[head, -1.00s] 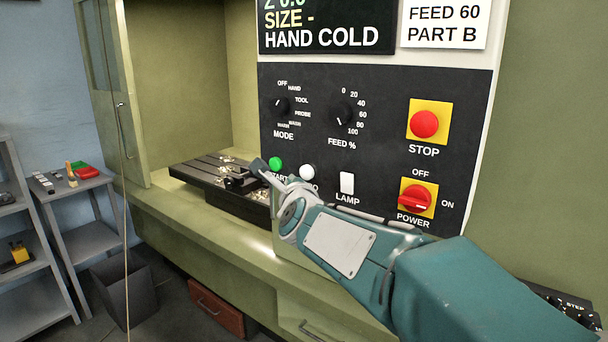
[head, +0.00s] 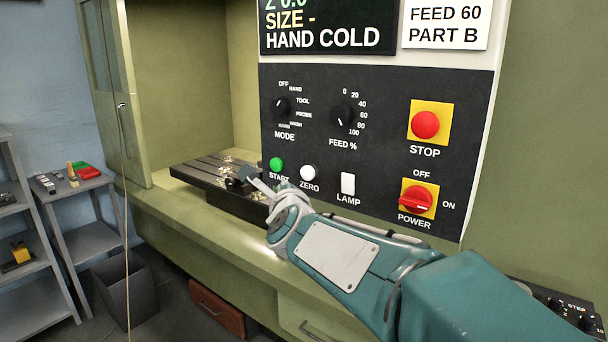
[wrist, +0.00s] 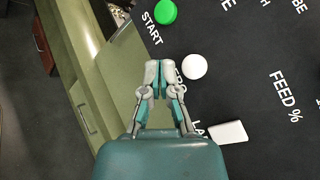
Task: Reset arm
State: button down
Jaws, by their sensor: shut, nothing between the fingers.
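My gripper (wrist: 157,75) is shut and empty in the wrist view, its fingertips together. In that view the white ZERO button (wrist: 194,66) is just right of the fingertips and the green START button (wrist: 165,12) is above them. The white LAMP switch (wrist: 228,132) is at the lower right. In the head view my gripper (head: 245,175) points up and left, left of the START button (head: 276,164) and the ZERO button (head: 308,172). My arm reaches in from the lower right, below the LAMP switch (head: 348,183). I cannot tell whether the fingers touch anything.
The dark control panel (head: 378,140) carries MODE (head: 281,106) and FEED (head: 342,117) knobs, a red STOP button (head: 425,125) and a red POWER switch (head: 417,201). Behind my gripper is a slotted machine bed (head: 200,170) with shavings. Grey shelves (head: 90,240) and a bin (head: 125,292) stand left.

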jog(key=s+d+f+n+g, duration=0.3)
jog(key=s+d+f+n, duration=0.2)
jog(key=s+n, duration=0.3)
jog(key=s+d+f+n+g+h, duration=0.1)
jog(key=s+d+f+n+g, duration=0.3)
jog(key=s, duration=0.9)
jog(key=s+d+f+n+g+h, duration=0.1)
jog(key=s+d+f+n+g, duration=0.3)
jog(key=s+d+f+n, duration=0.4)
jog(key=s+n, duration=0.3)
jog(key=n, duration=0.1)
jog(key=shift+s+d+f, duration=0.15)
jog(key=shift+d+f, duration=0.1)
jog(key=shift+d, duration=0.1)
